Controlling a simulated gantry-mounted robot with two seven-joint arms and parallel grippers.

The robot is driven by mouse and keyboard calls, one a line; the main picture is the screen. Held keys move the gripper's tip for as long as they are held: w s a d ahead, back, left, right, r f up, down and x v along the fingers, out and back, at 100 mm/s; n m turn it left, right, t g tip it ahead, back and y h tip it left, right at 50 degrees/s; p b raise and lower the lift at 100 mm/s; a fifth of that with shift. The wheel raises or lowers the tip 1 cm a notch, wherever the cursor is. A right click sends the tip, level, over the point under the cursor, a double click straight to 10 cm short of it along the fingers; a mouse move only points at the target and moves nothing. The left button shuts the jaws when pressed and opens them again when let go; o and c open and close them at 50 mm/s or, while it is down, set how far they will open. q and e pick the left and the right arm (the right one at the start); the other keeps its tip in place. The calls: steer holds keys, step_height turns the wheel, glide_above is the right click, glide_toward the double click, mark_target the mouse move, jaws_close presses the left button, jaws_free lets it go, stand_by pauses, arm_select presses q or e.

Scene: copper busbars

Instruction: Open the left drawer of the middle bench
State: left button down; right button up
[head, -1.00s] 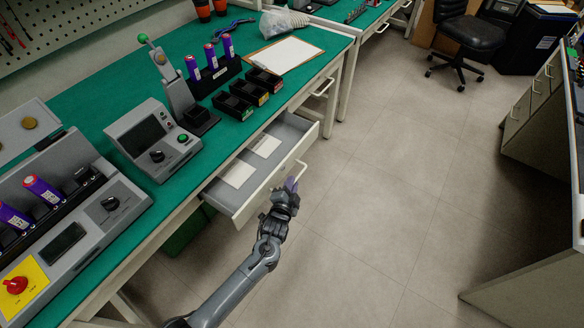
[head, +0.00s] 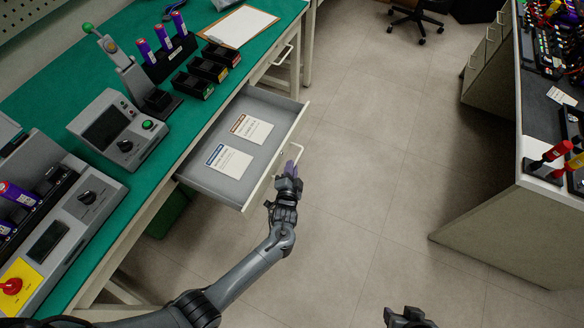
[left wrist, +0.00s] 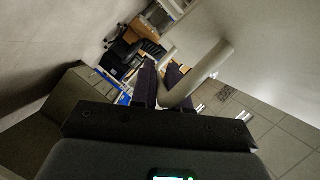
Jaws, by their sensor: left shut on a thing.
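The drawer (head: 267,107) under the green-topped bench (head: 70,65) is pulled out, and its grey inside shows in the head view. Two white cards lie flat in it. Its pale bar handle (head: 298,152) is on the front panel. My left gripper (head: 289,172) is shut on the handle, in front of the drawer. In the left wrist view the handle (left wrist: 212,72) passes by the dark fingers (left wrist: 162,83), which hide part of it. My right gripper (head: 408,318) just shows at the bottom edge, away from the bench; its jaws are unclear.
On the bench stand a grey tester (head: 117,128), small black bins (head: 208,70), a rack of purple cells and a clipboard (head: 240,26). Another bench (head: 490,215) with tools is at the right. The floor (head: 360,170) between them is clear.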

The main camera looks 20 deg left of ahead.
arm_select(q)
steer(key=c, duration=1.2)
jaws_free()
steer(key=p+v, duration=0.4)
steer(key=v, duration=0.6)
steer(key=shift+s, duration=0.35)
steer(key=shift+r, duration=0.1)
